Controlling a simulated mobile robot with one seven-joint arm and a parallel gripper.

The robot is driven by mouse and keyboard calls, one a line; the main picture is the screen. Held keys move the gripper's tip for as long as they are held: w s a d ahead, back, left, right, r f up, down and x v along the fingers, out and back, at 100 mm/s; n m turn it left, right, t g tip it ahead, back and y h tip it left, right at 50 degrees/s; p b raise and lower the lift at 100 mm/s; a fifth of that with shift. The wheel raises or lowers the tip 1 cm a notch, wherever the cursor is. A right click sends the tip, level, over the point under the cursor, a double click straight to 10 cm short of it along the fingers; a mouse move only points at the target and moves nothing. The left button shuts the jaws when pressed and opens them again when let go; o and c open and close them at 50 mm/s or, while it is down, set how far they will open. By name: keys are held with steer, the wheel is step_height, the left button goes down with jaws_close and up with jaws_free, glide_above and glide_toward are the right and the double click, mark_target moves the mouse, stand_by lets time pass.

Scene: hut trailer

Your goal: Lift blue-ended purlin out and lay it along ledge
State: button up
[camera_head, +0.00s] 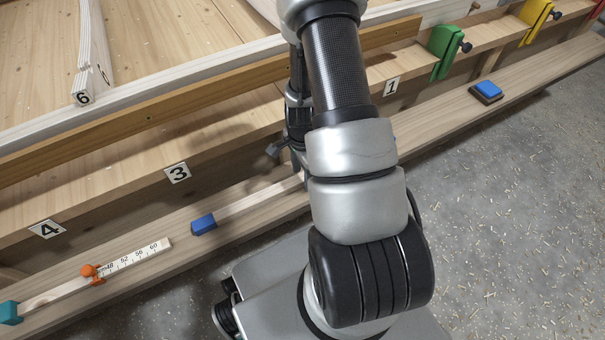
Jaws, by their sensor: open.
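A blue end piece (204,224) sits on the long low wooden ledge (120,285), left of my arm. A pale wooden strip (252,204) runs from it to the right along the ledge and passes behind my arm; it looks like the blue-ended purlin. My gripper (285,158) points down over the ledge near this strip, beside the bench front. It is open. My arm covers much of it, and I cannot tell whether it touches the strip.
A brown beam (150,118) lies along the bench above number plates 4, 3 and 1. An orange-clamped ruler (135,257) and teal-ended piece (10,312) lie left on the ledge. A blue-topped block (487,90) lies right. Green (441,50) and yellow (536,18) clamps grip the bench edge.

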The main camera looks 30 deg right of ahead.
mark_target(302, 177)
step_height(302, 177, up, 17)
steer(key=p, duration=0.5)
